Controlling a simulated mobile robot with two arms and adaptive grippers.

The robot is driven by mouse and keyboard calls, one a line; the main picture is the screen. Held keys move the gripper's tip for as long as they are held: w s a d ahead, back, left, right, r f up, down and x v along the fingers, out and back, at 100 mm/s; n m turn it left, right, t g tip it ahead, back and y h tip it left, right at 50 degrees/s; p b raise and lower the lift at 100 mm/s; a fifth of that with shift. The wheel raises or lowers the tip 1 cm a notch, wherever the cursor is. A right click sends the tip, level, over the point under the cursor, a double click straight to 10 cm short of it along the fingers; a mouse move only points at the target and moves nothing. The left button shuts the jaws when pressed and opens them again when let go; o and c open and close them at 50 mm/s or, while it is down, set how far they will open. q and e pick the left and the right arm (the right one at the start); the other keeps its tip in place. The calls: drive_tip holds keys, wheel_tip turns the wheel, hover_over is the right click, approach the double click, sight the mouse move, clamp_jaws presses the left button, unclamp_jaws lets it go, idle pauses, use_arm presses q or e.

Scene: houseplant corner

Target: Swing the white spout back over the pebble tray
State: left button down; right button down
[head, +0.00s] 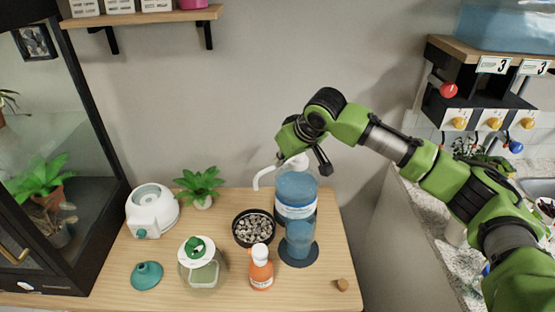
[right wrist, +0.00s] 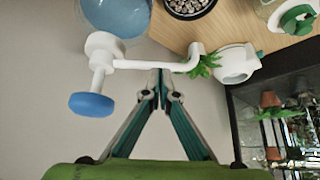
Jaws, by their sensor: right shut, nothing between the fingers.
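The white spout (head: 266,177) sticks out to the left from the top of a blue water bottle (head: 296,188). In the right wrist view the spout (right wrist: 150,65) runs right from a white hub, its bent tip in front of the small plant. The pebble tray (head: 236,236) is a round black dish of grey pebbles, left of the bottle and below the spout tip; I cannot tell whether the tip is over it. My right gripper (right wrist: 160,75) is shut and empty, its fingertips close to the spout's wall side. Contact is unclear. My left gripper is out of view.
A blue knob (right wrist: 92,104) sticks out from the hub. A wall shelf (head: 150,16) hangs above.

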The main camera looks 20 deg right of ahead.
sight(273, 166)
drive_tip(key=shift+x, duration=1.25)
drive_tip(key=shift+w+a+f+m+h+p, duration=0.2)
drive_tip(key=shift+w+a+m+h+p, duration=0.1)
drive_tip(key=shift+w+m+h+p, duration=0.4)
drive_tip(key=shift+s+y, duration=0.2)
drive_tip(key=shift+y, duration=0.1)
